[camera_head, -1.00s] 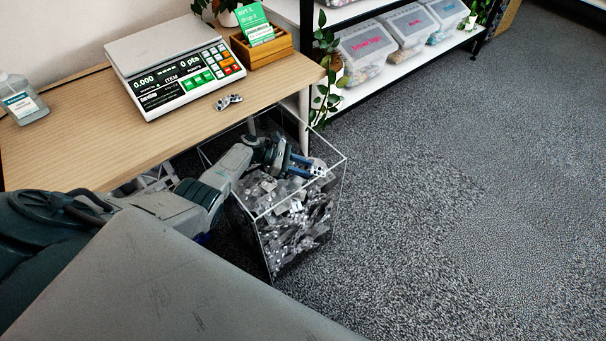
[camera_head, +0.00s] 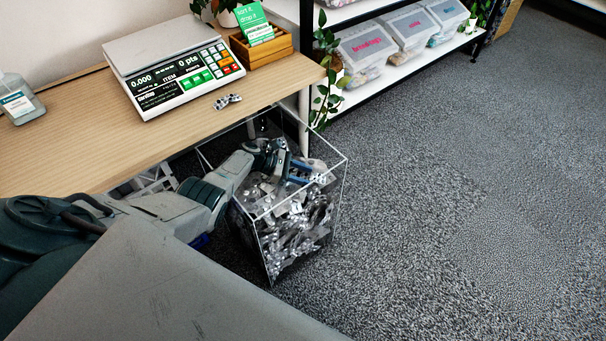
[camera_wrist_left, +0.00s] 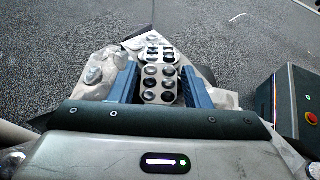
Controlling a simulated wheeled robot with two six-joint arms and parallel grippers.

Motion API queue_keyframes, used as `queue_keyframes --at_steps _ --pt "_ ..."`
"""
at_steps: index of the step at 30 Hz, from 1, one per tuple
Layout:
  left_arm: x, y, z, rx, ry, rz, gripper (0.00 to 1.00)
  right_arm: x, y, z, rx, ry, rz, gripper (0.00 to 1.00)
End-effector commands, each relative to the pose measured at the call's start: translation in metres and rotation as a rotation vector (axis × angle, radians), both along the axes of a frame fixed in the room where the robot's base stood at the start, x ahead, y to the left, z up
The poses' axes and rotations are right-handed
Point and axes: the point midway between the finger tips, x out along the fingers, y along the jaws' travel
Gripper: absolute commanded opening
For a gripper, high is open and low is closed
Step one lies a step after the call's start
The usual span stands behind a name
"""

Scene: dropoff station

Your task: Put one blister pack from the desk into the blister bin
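The blister bin (camera_head: 262,245) is a clear open-topped box on the floor beside the desk, heaped with silver blister packs. My left gripper (camera_head: 304,172) is inside its rim, just over the heap. In the left wrist view, a silver blister pack with dark pills (camera_wrist_left: 159,84) lies between the blue fingers of the left gripper (camera_wrist_left: 159,80). Another blister pack (camera_head: 228,102) lies on the desk (camera_head: 120,160) in front of the scale. My right gripper is not in view.
A scale (camera_head: 185,75), a wooden card box (camera_head: 262,48) and a sanitizer bottle (camera_head: 20,100) stand on the desk. A shelf with clear lidded bins (camera_head: 365,50) and a trailing plant (camera_head: 325,75) is behind the blister bin. The carpet to the right is clear.

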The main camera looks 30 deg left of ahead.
Motion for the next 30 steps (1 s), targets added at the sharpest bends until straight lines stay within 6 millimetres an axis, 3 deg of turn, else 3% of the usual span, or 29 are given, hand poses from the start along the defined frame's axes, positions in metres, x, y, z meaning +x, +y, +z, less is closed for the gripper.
queue_keyframes --at_steps 13,18,24,30 --pt "0.0 0.0 0.004 0.0 0.0 0.0 0.54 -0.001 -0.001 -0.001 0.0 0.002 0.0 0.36" --pt "-0.011 0.026 0.015 0.003 0.0 0.001 0.54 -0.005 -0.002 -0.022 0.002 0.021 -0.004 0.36" --pt "-0.022 0.054 0.026 0.002 0.0 0.001 0.54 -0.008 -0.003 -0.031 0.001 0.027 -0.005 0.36" --pt "-0.027 0.064 0.031 0.001 0.0 0.0 0.54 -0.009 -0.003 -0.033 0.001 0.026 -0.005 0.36"
